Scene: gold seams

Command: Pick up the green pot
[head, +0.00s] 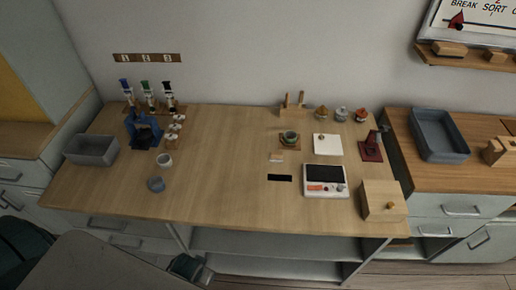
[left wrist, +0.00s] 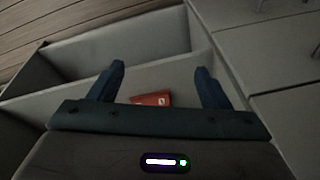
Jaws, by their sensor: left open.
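A small dark green pot (head: 290,136) stands on a small wooden board on the worktop, right of the middle in the head view. My left gripper (head: 187,267) is low, in front of the worktop's front edge, well below and left of the pot. In the left wrist view its two dark fingers (left wrist: 160,85) are spread apart with nothing between them. They point toward grey open shelving, and the pot does not show there. My right gripper is not in view.
A white device with a dark screen (head: 325,180) and a wooden box (head: 382,200) stand right of the pot. A white square (head: 327,145) lies beside it. The worktop's middle (head: 220,170) is clear. A red item (left wrist: 151,99) lies low.

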